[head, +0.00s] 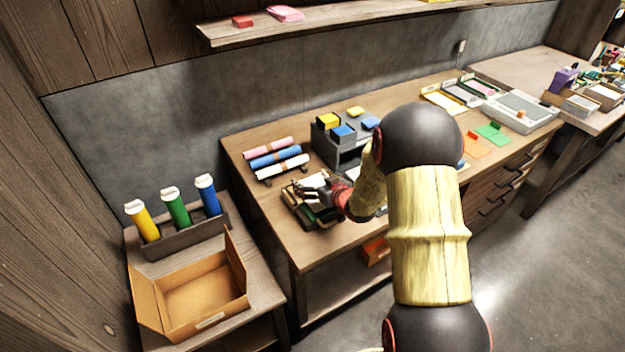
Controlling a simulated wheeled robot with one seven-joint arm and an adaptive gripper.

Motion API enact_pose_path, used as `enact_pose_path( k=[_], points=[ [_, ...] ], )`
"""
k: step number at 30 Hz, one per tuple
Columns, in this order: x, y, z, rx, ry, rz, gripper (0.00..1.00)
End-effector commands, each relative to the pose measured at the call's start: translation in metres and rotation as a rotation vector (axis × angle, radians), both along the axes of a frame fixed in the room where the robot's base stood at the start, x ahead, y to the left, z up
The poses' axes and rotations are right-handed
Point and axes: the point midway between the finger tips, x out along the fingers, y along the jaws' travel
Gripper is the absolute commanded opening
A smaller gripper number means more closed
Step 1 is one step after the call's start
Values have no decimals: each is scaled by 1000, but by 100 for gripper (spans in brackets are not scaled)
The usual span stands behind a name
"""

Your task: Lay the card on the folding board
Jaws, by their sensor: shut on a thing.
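My gripper (314,192) is low over the left part of the long workbench, above a dark-edged tray or stack (300,212). It is shut, and a pale, flat piece that looks like the card (315,181) shows at its fingers. The fingers and my arm hide much of it, so I cannot tell whether it touches the stack below. I cannot clearly pick out the folding board. My arm covers the middle of the bench.
Pink, blue and white rolls (276,158) lie behind my gripper. A grey box (338,150) with yellow and blue blocks stands to their right. An open cardboard box (190,290) and a holder of coloured tubes (185,238) are on the left side table.

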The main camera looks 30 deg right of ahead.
Motion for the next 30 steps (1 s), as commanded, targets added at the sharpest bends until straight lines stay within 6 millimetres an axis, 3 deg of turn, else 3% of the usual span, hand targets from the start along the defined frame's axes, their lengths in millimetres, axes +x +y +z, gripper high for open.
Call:
enact_pose_path(
  k=[30],
  points=[
    [0,0,-8,0,0,0,72]
  ],
)
